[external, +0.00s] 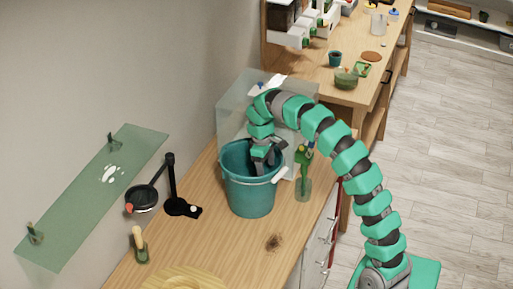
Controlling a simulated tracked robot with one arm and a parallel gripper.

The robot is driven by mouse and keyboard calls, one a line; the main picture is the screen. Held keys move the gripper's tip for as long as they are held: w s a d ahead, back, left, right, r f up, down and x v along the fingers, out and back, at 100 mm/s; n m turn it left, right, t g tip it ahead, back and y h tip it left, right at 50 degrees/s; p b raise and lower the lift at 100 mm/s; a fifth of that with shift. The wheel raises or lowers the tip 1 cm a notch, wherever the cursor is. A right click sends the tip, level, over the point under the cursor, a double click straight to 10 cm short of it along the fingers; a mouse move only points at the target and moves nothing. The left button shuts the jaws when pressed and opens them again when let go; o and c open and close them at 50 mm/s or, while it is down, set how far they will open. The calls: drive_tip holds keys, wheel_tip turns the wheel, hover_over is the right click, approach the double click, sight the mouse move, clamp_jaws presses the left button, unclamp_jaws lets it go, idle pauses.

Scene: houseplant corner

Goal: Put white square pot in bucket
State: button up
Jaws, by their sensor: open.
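The teal bucket (250,195) stands on the wooden counter, with a white handle grip at its right side. My gripper (263,158) points down into the bucket's mouth from above, and its jaws are open. The near wall of the bucket hides its inside bottom. I cannot make out a white square pot in this view, and I cannot tell whether one is in the bucket.
A clear box (232,118) stands behind the bucket. A glass with a green-handled item (303,187) stands close to its right. A black stand (178,207) and a small brush (140,245) are to the left.

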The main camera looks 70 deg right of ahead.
wheel_tip(320, 180, up, 8)
drive_tip(key=shift+w+f, duration=0.25)
drive_tip(key=shift+w, duration=0.2)
drive_tip(key=w+a+r+t+h, duration=0.1)
drive_tip(key=a+r+t, duration=0.3)
drive_tip(key=a+r, duration=0.5)
drive_tip(key=w+a+r+t+h, duration=0.1)
drive_tip(key=a+r+t, duration=0.4)
drive_tip(key=r, duration=0.7)
drive_tip(key=s+a+r+t+y, duration=0.1)
drive_tip(key=s+a+r+t, duration=0.3)
drive_tip(key=r, duration=0.5)
drive_tip(key=s+a+r+t+y, duration=0.1)
drive_tip(key=s+a+r+t, duration=0.2)
drive_tip(key=s+a+r, duration=0.2)
drive_tip(key=a+r, duration=0.3)
drive_tip(key=r, duration=0.2)
drive_tip(key=shift+s+t, duration=0.35)
drive_tip(key=shift+t, duration=0.05)
